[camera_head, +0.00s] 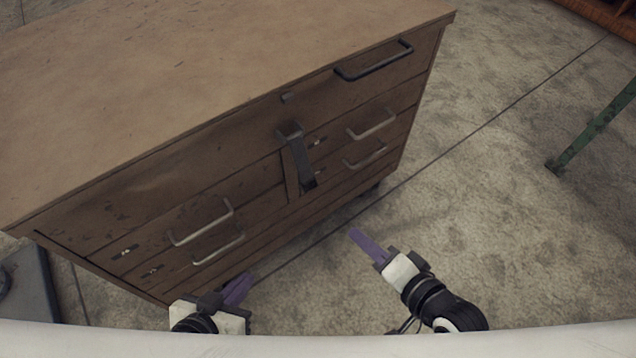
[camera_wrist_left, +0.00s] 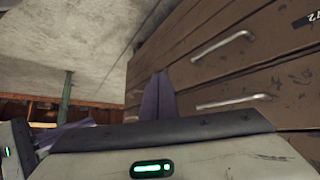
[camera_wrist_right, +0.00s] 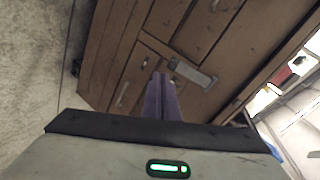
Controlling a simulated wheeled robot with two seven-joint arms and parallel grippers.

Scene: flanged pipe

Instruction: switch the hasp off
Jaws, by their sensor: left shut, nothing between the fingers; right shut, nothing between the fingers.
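The hasp (camera_head: 298,156) is a dark metal strap on the front of the brown wooden cabinet (camera_head: 200,60), hanging down from near the top drawer. The hasp also shows as a grey bar in the right wrist view (camera_wrist_right: 193,72). My right gripper (camera_head: 358,236) is shut and empty, below and to the right of the hasp, apart from the cabinet. My left gripper (camera_head: 244,280) is shut and empty, low before the left drawers, and its purple fingers show in the left wrist view (camera_wrist_left: 158,82). Neither touches the hasp.
Drawer handles stick out at the left (camera_head: 202,222) and right (camera_head: 371,124), and a dark handle (camera_head: 374,60) is on the top drawer. A green metal leg (camera_head: 592,130) stands at the far right. The concrete floor between is clear.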

